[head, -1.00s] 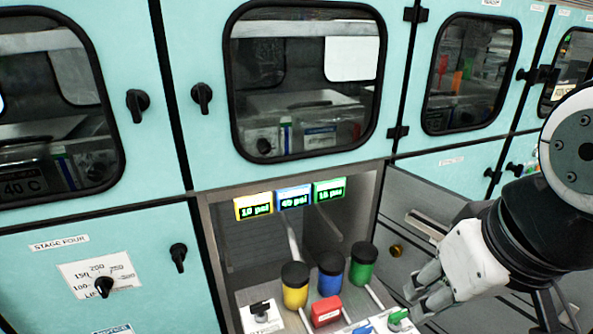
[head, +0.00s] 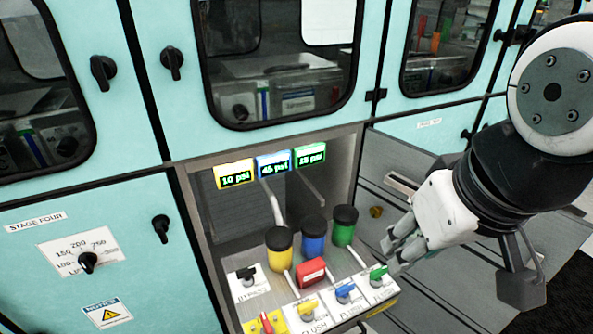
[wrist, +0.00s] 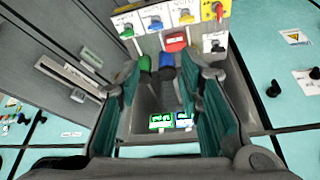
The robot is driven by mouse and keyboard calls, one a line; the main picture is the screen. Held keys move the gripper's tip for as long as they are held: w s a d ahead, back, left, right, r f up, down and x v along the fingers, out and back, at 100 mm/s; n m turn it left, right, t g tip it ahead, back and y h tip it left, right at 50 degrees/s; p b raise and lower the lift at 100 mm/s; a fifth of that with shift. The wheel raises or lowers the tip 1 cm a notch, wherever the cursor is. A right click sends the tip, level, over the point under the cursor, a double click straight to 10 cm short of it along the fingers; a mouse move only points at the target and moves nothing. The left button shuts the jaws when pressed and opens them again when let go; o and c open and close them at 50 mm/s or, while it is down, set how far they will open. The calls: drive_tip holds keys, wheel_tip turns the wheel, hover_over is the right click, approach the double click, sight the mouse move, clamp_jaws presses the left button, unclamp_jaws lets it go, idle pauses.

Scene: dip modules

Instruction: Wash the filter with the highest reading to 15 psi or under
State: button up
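Three filters stand in the open recess: yellow (head: 280,255), blue (head: 312,239) and green (head: 343,228), each with a black cap. The yellow display (head: 235,174) reads 10 psi, the blue display (head: 274,165) reads 45 psi, the highest, and the green display (head: 309,155) seems to read 15 psi. In front are a yellow knob (head: 308,308), a blue knob (head: 345,291) and a green knob (head: 378,273) on white plates. My gripper (head: 397,258) is right of the green knob, apart from it. The wrist view shows its fingers (wrist: 160,85) open and empty.
A red block (head: 311,271) sits between filters and knobs. A black bypass knob (head: 247,275) and a red lever on a yellow plate (head: 267,322) are at the left. The recess side walls are close. An open drawer or panel (head: 405,183) lies to the right.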

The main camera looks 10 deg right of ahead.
idle(0.4)
drive_tip(key=m+g+y+b, duration=0.4)
drive_tip(key=m+g+b, duration=0.1)
drive_tip(key=m, duration=1)
hover_over(347, 285)
drive_tip(key=w+d, duration=0.1)
drive_tip(key=d, duration=0.4)
wheel_tip(347, 285, down, 25)
drive_tip(key=b+x, duration=0.2)
drive_tip(key=x, duration=1.2)
clamp_jaws()
